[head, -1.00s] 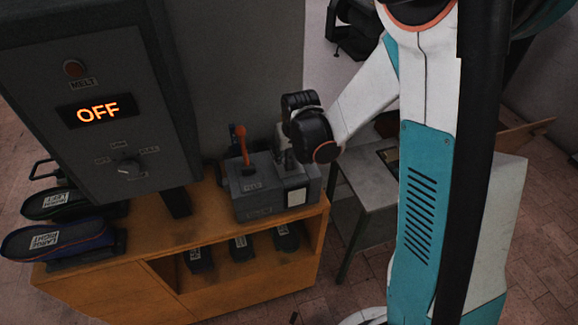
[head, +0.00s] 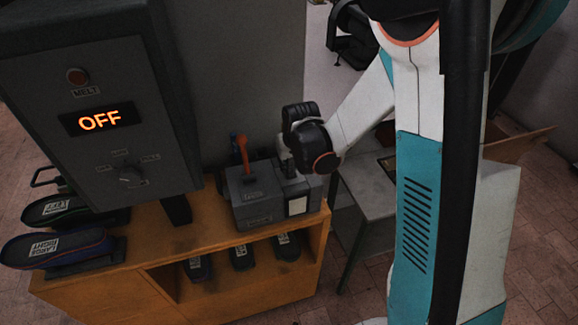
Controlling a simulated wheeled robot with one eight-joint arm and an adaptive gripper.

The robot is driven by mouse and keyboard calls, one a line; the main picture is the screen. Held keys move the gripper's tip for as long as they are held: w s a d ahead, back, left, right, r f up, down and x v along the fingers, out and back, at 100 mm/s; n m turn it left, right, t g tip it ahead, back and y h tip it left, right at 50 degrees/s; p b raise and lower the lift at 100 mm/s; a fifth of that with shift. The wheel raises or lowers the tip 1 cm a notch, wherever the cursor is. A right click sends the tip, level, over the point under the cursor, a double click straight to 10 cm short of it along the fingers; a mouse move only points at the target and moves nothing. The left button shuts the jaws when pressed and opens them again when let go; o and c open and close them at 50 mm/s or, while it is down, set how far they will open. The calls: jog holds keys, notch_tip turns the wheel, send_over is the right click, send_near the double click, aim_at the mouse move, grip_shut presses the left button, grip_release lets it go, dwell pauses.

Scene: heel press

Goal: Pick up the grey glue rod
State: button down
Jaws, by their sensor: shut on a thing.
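A grey box (head: 255,205) with a lever of orange-red colour (head: 243,152) on top stands at the right end of the wooden bench. My gripper (head: 288,170) points down at the right part of this box, just above or at its top. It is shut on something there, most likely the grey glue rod. The rod cannot be made out clearly, as the dark wrist and fingers cover that spot. Whether its lower end is still inside the box cannot be told.
A dark machine with a lit OFF display (head: 100,121) overhangs the wooden bench (head: 150,262) at left. Two labelled shoe forms (head: 55,248) sit at the left end, and dark labelled pieces (head: 240,255) lie on the shelf. A grey table (head: 365,195) stands right of the bench.

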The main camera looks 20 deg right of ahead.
notch_tip(320, 180, up, 20)
jog(key=p, duration=0.3)
jog(key=shift+p, duration=0.3)
jog(key=shift+f, duration=0.15)
